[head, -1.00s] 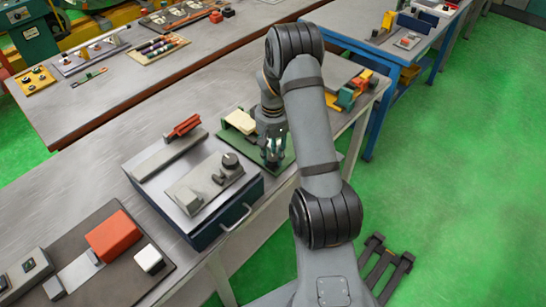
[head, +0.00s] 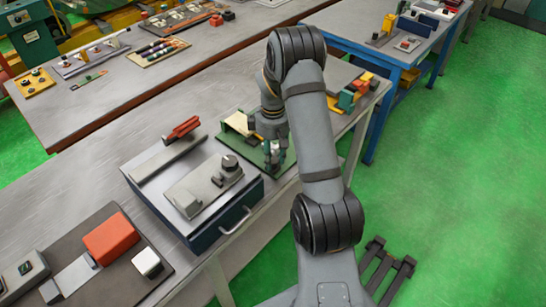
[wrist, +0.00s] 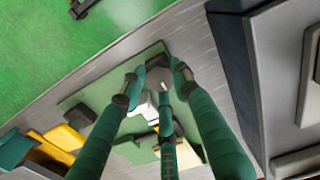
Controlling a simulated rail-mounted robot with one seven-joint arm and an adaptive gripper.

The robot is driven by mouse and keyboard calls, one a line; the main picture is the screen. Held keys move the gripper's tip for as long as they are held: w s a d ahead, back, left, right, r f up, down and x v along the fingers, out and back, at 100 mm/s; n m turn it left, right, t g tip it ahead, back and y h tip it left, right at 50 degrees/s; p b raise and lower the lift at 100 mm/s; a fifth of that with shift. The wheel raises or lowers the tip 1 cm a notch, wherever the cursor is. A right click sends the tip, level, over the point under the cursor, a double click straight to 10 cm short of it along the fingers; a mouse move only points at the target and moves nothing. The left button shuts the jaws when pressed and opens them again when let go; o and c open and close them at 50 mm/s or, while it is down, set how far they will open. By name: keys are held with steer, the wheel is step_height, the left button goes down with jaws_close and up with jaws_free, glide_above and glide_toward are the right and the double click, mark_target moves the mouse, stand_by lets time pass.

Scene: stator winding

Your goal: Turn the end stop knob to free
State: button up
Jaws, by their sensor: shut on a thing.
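My gripper (head: 273,152) points down over the green board (head: 225,131) on the workbench. In the wrist view my green fingers (wrist: 161,82) are closed in around a small part at the board, shut on it. The part is mostly hidden by the fingers, so its shape, its turn and any marking cannot be read; it appears to be the end stop knob. A pale grey piece (wrist: 147,106) shows beside the fingers in the wrist view.
A dark blue drawer box (head: 207,226) with a grey top plate and a dark round knob (head: 229,163) stands close on the left. Yellow, red and green blocks (head: 352,94) lie on the right. Bare bench (head: 85,190) is on the left.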

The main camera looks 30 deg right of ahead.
mark_target(273, 160)
stand_by(0.4)
steer(key=o, duration=1.2)
steer(key=shift+c, duration=0.2)
step_height(273, 160, up, 12)
step_height(273, 160, down, 12)
steer(key=shift+f, duration=0.1)
stand_by(0.5)
